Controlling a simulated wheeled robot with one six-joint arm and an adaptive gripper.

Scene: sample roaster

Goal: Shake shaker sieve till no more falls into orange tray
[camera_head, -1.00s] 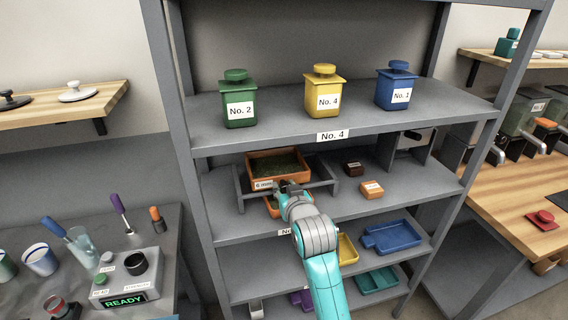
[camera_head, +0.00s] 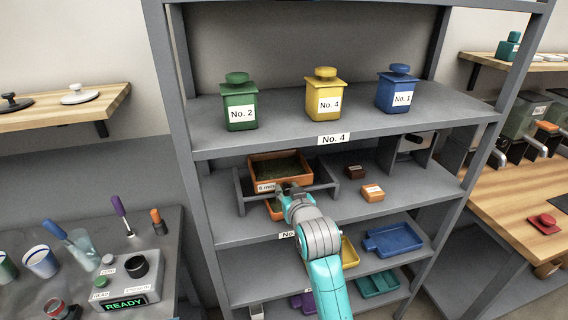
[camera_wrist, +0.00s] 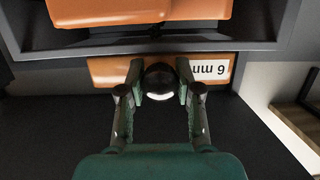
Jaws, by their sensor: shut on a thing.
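The orange shaker sieve (camera_head: 252,165) sits on a grey stand on the middle shelf, with dark green bits spread inside. Its front carries a "6 mm" label, which shows upside down in the wrist view (camera_wrist: 208,68). My gripper (camera_head: 284,188) is at the sieve's front; in the wrist view its fingers (camera_wrist: 159,80) are shut on the sieve's round dark knob. The orange tray (camera_head: 273,211) is under the sieve, mostly hidden by the sieve and my arm. An orange body also fills the top of the wrist view (camera_wrist: 135,10). What lies in the tray cannot be seen.
Green (camera_head: 239,105), yellow (camera_head: 325,98) and blue (camera_head: 397,95) jars stand on the shelf above. A blue tray (camera_head: 394,238) is below.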

